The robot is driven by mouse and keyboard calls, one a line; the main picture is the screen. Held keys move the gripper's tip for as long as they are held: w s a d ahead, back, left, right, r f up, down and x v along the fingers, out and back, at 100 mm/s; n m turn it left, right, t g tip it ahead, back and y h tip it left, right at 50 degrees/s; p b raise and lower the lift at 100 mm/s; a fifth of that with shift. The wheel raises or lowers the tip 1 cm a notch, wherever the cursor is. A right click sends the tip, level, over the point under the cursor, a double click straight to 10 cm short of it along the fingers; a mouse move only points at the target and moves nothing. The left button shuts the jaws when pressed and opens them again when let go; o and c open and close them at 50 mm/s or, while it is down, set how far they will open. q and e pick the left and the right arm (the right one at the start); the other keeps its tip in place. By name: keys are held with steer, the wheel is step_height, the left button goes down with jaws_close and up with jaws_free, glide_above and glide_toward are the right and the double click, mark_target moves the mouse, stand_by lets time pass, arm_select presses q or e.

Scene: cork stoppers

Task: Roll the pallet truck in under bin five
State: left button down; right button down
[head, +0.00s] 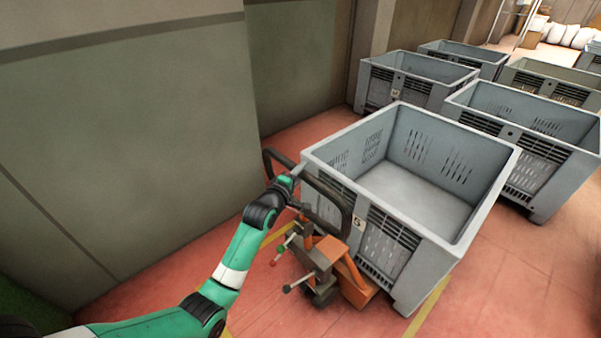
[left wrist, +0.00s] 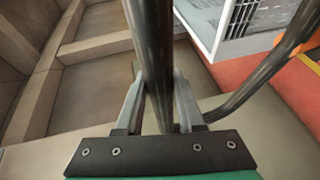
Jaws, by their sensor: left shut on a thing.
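The orange pallet truck (head: 359,289) stands at the near face of bin five (head: 433,268), a grey slatted bin with a "5" on its label. The truck's forks are hidden, so I cannot tell how far they reach under the bin. The truck's dark looped handle (head: 341,197) rises beside the bin's near left corner. My left gripper (head: 296,173) is shut on the left side of this handle. In the left wrist view the dark handle bar (left wrist: 152,50) runs between the two fingers (left wrist: 158,100). My right gripper is not in view.
A grey-green wall (head: 130,140) stands close on the left. More grey bins (head: 530,185) stand in rows behind and to the right. A yellow floor line (head: 426,308) runs beside bin five. Red floor (head: 500,290) is open at the lower right.

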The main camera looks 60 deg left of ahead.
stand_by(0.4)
arm_select(q)
steer(key=shift+w+f+b, duration=0.25)
steer(key=shift+b, duration=0.2)
steer(key=shift+w+a+f, duration=0.1)
steer(key=shift+w, duration=0.15)
steer(key=shift+w+a+r, duration=0.15)
steer(key=shift+w+r, duration=0.15)
steer(key=shift+w, duration=0.1)
steer(key=c, duration=0.5)
jaws_free()
steer(key=shift+s+r, duration=0.1)
